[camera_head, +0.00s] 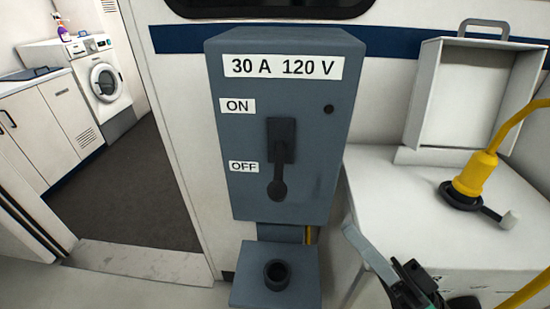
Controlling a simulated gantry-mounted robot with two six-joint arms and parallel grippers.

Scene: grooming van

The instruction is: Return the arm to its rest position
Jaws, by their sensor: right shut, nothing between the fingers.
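My right gripper (412,276) is at the lower right of the head view, in front of the white cabinet and right of the grey breaker box. The breaker box (240,140) is marked "30 A 120 V". My left gripper is not in view.
A yellow plug (476,173) with a thick yellow cable stands in a black inlet on the white cabinet (390,185). An open white lid (465,95) rises behind it. A grey socket box (245,288) is below the breaker. A doorway at left shows a washing machine (88,75).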

